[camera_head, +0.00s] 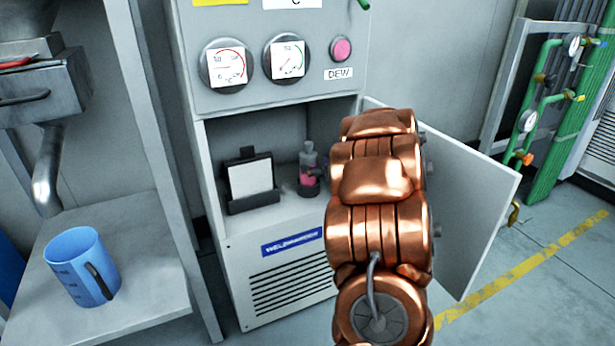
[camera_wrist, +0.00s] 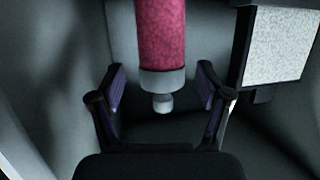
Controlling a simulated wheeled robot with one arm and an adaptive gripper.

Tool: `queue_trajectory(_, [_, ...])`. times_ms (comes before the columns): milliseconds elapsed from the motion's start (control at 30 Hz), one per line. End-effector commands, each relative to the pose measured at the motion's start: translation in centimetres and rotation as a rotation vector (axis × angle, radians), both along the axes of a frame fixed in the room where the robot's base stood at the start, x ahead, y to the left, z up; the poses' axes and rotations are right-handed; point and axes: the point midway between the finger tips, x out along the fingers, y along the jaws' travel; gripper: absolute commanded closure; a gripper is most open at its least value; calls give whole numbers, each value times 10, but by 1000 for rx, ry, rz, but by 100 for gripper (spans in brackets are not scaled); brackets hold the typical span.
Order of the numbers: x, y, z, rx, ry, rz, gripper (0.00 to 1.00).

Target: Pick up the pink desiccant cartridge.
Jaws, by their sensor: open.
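The pink desiccant cartridge (camera_head: 308,179) stands upright in the open cabinet compartment, with a grey top above its pink body. In the wrist view the cartridge (camera_wrist: 162,42) comes in from the top edge, its grey cap and small knob pointing down the picture. My gripper (camera_wrist: 161,90) is open, one finger on each side of the capped end, with gaps showing on both sides. In the head view my copper-coloured arm hides most of the gripper, and the cartridge shows just left of the arm.
A dark holder with a white panel (camera_head: 250,180) stands left of the cartridge and shows at right in the wrist view (camera_wrist: 278,45). The cabinet door (camera_head: 470,200) hangs open on the right. A blue mug (camera_head: 78,268) stands on the left bench.

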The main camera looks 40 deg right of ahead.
Motion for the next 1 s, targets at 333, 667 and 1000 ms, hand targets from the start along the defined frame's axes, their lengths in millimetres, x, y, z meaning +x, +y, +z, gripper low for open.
queue_trajectory(333, [27,-2,-7,0,0,4,23])
queue_trajectory(667, [65,-7,-20,3,1,4,23])
queue_trajectory(1000, [67,-8,-20,1,0,3,32])
